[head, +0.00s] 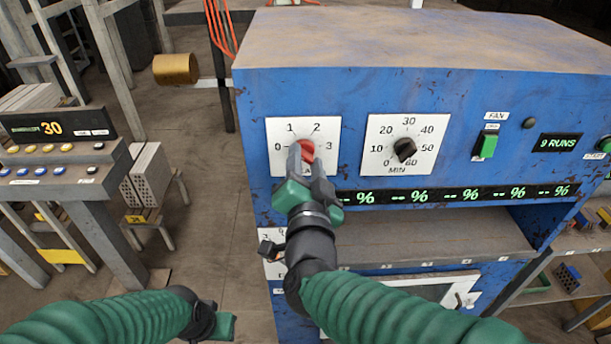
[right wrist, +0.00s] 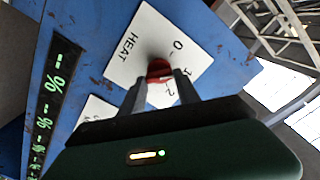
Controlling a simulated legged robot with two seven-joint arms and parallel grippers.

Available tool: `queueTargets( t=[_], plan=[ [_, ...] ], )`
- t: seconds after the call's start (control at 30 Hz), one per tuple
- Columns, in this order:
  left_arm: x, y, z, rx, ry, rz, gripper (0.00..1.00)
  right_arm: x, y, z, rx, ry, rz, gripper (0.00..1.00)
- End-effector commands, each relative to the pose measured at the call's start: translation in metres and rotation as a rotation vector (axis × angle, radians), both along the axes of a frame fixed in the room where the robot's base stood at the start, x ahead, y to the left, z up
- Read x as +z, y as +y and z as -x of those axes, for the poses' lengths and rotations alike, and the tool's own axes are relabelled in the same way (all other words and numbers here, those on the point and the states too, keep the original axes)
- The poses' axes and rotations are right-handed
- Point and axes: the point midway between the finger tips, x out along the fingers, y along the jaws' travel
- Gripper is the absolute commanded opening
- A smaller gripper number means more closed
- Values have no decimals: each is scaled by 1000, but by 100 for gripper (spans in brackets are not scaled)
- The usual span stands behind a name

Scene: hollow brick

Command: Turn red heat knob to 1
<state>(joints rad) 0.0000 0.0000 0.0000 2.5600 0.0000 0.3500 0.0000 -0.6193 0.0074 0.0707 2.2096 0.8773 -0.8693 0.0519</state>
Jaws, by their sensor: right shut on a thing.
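The red heat knob (head: 307,148) sits on a white dial plate (head: 277,128) marked 0, 1, 2 and 3, on the front of a blue cabinet (head: 258,100). My right gripper (head: 306,166) is shut on the red knob, with a finger on either side. In the right wrist view the knob (right wrist: 160,67) shows between my fingertips (right wrist: 158,84), near the word HEAT and the 0. The knob's exact pointing direction is partly hidden by the fingers. My left gripper (head: 222,325) is low in the head view, away from the cabinet, its fingers mostly hidden.
To the right of the heat dial are a black minute knob (head: 404,149), a green fan switch (head: 486,145) and a display (head: 559,142) reading 9 RUNS. A row of percent displays (head: 459,194) runs below. A console (head: 55,150) showing 30 stands at the left.

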Motion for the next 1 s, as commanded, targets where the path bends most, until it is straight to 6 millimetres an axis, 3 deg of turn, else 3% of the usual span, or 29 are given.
queueTargets(
  t=[0.1,0.4,1.0],
  plan=[
    [-18,0,0,0,0,0,36,-5,-1,0,0,5,-94,0],
    [-36,0,0,0,0,0,36,-4,-1,0,0,17,-265,0],
    [-42,0,0,0,0,0,36,-2,-1,0,0,24,-333,0]
  ],
)
